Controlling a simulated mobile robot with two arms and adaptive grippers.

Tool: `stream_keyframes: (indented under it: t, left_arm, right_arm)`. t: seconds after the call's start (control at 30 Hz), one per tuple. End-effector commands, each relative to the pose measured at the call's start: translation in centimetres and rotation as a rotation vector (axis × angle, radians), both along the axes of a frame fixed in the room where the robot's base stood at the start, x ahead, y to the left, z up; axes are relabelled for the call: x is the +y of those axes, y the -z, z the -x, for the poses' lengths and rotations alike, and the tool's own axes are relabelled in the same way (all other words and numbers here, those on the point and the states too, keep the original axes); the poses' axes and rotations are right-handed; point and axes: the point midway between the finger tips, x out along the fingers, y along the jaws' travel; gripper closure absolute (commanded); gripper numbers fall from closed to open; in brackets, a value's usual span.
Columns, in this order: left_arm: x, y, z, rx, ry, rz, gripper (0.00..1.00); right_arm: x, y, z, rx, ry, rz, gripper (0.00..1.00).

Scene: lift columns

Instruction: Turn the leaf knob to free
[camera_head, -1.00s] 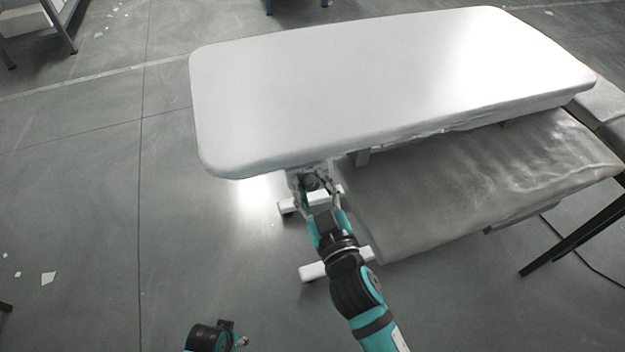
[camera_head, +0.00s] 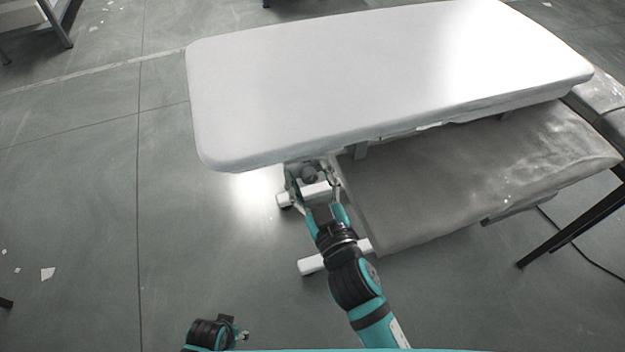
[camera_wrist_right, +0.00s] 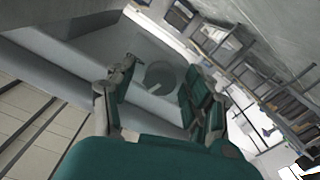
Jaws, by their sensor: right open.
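The leaf knob (camera_head: 309,175) is a dark round knob on a pale bracket under the near left edge of the white padded table (camera_head: 330,90). It shows as a grey disc in the right wrist view (camera_wrist_right: 160,77). My right gripper (camera_head: 312,178) is open, with one finger on each side of the knob. In the wrist view the fingers (camera_wrist_right: 158,92) stand apart from the knob, with gaps visible. The knob's marking cannot be read. Part of my left arm's end (camera_head: 215,333) shows at the bottom edge; its finger state is unclear.
A grey padded lower surface (camera_head: 460,185) lies below the white top, right of my right gripper. White feet (camera_head: 312,265) of the table stand on the floor near my right arm. A dark slanted leg (camera_head: 575,225) is at the right.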

Motion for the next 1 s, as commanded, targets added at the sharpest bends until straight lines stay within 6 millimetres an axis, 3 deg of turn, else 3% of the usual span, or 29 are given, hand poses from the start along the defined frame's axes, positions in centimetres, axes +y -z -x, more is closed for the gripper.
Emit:
stream_keyframes:
  t: [0.17,0.6,0.8,1.0]
  left_arm:
    - [-0.1,0.0,-0.1,-0.001,0.000,0.001,0.60]
    - [0.0,0.0,0.0,0.000,0.000,0.000,0.60]
    - [0.0,0.0,0.0,0.000,0.000,0.000,0.60]
    - [0.0,0.0,0.0,0.000,0.000,0.000,0.60]
  right_arm:
    - [-0.5,0.2,1.6,0.003,0.000,0.000,0.47]
    - [-3.2,0.1,9.8,0.003,0.001,-0.001,0.47]
    - [-3.7,0.0,11.2,0.001,0.000,0.000,0.47]
    - [-3.7,0.0,11.4,-0.002,-0.001,0.000,0.47]
